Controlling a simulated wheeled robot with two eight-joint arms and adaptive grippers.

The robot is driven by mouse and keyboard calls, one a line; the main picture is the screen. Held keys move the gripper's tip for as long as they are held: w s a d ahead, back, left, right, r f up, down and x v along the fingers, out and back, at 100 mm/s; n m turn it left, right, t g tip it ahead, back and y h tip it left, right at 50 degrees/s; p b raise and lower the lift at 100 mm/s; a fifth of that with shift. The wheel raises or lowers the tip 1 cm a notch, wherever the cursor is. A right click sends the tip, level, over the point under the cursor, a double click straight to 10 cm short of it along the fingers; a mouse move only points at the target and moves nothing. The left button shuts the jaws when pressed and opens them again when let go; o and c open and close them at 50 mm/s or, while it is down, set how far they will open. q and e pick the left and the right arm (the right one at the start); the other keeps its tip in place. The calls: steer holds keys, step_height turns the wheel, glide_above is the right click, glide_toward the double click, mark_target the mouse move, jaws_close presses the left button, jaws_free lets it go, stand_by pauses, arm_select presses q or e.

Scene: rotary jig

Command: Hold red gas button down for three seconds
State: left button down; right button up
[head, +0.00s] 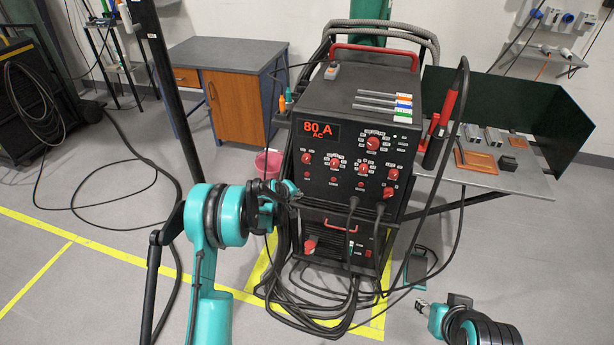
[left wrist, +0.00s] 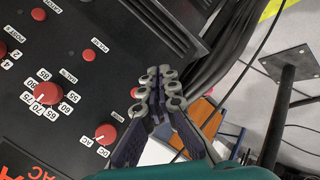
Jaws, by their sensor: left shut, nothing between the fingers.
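The black welding machine (head: 345,120) has a front panel with red knobs and a row of small red buttons. The leftmost button (head: 306,177) is close to my left gripper (head: 292,196). In the left wrist view the left gripper (left wrist: 160,78) is shut and empty, its fingertips beside that button (left wrist: 137,92); I cannot tell whether they touch. The middle button (left wrist: 88,55) and another button (left wrist: 38,14) lie farther left there. The labels are too small to tell surely which button is gas. My right gripper (head: 424,307) is low at the right, away from the machine.
Black cables (head: 310,305) hang and coil in front of the machine. A torch (head: 440,125) hangs at its right side, by a metal side table (head: 490,180). A pink bucket (head: 268,163) stands behind my left arm. A wooden cabinet (head: 238,105) is farther back.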

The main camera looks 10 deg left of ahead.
arm_select(q)
steer(key=shift+w+d, duration=0.15)
steer(key=shift+w, duration=4)
steer(key=shift+w, duration=0.1)
steer(key=shift+w, duration=0.3)
steer(key=shift+w, duration=0.35)
stand_by(0.7)
stand_by(0.9)
steer(key=shift+s, duration=0.8)
steer(key=shift+s+b, duration=0.5)
steer(key=shift+s, duration=2)
